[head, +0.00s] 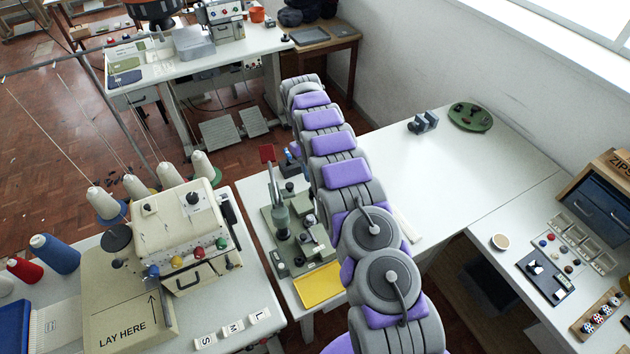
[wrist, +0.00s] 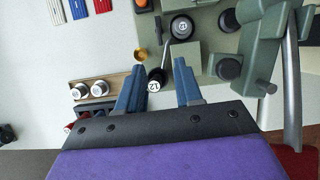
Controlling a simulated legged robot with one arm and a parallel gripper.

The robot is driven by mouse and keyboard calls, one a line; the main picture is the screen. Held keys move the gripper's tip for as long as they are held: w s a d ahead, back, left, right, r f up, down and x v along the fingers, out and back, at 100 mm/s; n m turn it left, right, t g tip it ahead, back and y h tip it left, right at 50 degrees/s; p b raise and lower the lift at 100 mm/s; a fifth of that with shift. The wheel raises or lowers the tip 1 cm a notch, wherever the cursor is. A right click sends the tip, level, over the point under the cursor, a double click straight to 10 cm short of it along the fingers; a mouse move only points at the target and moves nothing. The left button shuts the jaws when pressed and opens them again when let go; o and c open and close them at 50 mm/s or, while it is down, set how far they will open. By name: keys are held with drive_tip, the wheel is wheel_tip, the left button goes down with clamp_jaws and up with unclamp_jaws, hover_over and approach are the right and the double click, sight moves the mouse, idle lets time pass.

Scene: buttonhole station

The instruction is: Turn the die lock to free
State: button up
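The green buttonhole press (head: 290,235) stands on the white table left of my arm. In the wrist view my gripper (wrist: 159,66) is open, its two blue fingers apart above the press's edge. A black knob with a white "12" face (wrist: 155,78), on a thin grey rod, shows between the fingers; I cannot tell whether they touch it. A second black round part with a white mark (wrist: 181,27) sits on the press above it. No part is labelled as the die lock. My gripper is mostly hidden behind my arm in the head view.
A wooden rack with white-topped round pieces (wrist: 90,90) lies left of the fingers. A green upright with a grey lever (wrist: 292,80) stands close on the right. A yellow tray (head: 318,285) sits before the press. The white table (head: 410,170) is largely clear to the right.

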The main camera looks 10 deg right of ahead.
drive_tip(key=p+v, duration=0.4)
drive_tip(key=p, duration=0.3)
drive_tip(key=shift+w+r, duration=0.1)
drive_tip(key=shift+r, duration=0.15)
drive_tip(key=shift+r, duration=0.1)
idle(0.4)
